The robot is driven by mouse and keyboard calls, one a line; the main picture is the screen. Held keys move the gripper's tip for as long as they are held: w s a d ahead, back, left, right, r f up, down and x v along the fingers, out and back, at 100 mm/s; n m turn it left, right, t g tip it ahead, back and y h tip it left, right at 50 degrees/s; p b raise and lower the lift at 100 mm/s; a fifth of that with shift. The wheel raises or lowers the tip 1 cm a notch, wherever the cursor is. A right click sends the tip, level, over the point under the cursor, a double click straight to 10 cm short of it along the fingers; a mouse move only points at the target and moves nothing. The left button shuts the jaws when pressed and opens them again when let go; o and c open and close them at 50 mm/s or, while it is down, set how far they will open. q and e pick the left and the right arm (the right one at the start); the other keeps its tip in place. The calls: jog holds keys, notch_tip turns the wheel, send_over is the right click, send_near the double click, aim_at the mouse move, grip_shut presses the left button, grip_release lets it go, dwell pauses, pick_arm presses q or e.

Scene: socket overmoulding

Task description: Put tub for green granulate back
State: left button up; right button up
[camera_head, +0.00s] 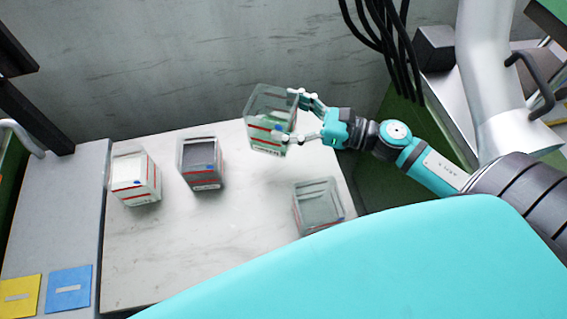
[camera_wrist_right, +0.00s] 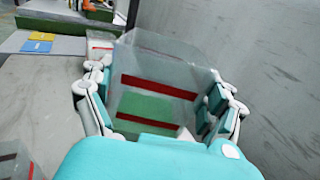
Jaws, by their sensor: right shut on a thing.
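My left gripper is not in view.
A tub with white contents (camera_head: 134,177) and a tub with dark contents (camera_head: 202,163) stand to the left. A clear tub with greyish contents (camera_head: 318,206) stands at the right front. Yellow (camera_head: 20,296) and blue (camera_head: 69,289) squares lie at the left. The table's middle is clear.

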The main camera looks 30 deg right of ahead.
jog(key=shift+d+n+g+y+b, duration=0.5)
jog(key=shift+d+n+g+y, duration=0.2)
jog(key=shift+d+g+y, duration=0.1)
jog(key=shift+d+f, duration=0.1)
jog(key=shift+f, duration=0.1)
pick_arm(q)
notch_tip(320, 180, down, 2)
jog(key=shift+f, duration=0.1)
pick_arm(e)
notch_tip(320, 180, down, 9)
jog(key=shift+s+f, duration=0.1)
jog(key=shift+f, duration=0.1)
jog(key=o, duration=1.2)
jog(key=shift+f, duration=0.1)
jog(key=shift+o, duration=1.2)
jog(key=shift+r, duration=0.2)
